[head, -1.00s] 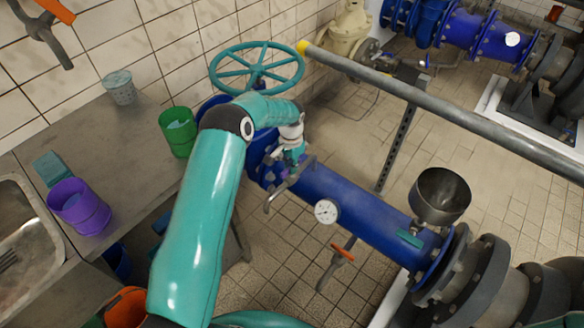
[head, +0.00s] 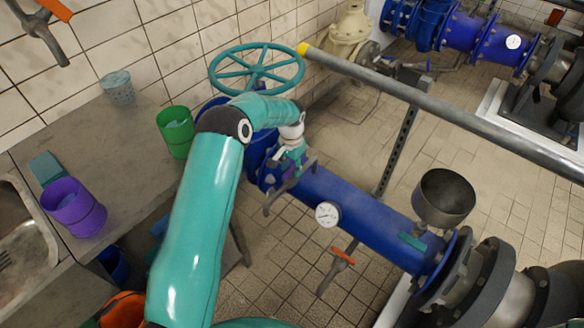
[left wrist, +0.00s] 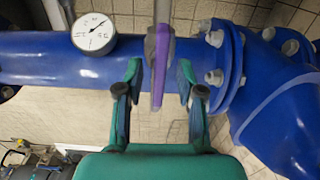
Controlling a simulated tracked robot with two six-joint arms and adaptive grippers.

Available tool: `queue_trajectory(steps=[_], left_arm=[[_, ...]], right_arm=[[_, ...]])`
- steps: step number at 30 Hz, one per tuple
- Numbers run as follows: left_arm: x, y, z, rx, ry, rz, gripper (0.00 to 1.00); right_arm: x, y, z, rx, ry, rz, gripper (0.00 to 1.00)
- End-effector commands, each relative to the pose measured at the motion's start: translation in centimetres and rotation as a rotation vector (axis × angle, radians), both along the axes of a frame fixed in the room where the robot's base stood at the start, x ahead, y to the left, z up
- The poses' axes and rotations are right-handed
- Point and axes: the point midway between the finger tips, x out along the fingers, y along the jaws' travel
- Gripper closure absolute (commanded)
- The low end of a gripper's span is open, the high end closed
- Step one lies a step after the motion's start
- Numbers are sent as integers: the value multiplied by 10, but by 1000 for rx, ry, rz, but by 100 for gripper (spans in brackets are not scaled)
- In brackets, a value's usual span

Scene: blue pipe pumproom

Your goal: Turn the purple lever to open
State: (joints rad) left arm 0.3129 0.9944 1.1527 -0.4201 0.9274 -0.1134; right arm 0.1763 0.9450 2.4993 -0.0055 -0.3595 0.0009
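The purple lever (left wrist: 161,60) shows in the left wrist view as a thin purple and grey bar hanging down in front of the blue pipe (left wrist: 50,62). My left gripper (left wrist: 160,72) is open, with one finger on each side of the lever and a visible gap on both sides. In the head view my left gripper (head: 290,186) is at the near side of the blue pipe (head: 370,212), beside its flange. My right gripper is not in view.
A gauge (head: 327,214) and an orange-handled lever (head: 343,257) are on the pipe, right of my gripper. A teal handwheel (head: 257,68) stands behind. A grey bar (head: 430,103) crosses above the floor. Purple (head: 73,207) and green (head: 176,131) cups stand on the left counter.

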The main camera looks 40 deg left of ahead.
Motion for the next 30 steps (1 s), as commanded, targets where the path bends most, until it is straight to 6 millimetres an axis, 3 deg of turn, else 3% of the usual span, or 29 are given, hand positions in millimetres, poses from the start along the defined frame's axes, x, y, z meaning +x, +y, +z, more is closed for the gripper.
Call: queue_trajectory(steps=[5,18,24,30], left_arm=[[1,0,19,1,-3,-1,62],[1,0,100,1,-2,0,62],[1,0,116,0,0,0,62],[1,0,117,0,0,0,62]], right_arm=[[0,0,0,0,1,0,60],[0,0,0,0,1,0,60],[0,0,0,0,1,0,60],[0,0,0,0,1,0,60]])
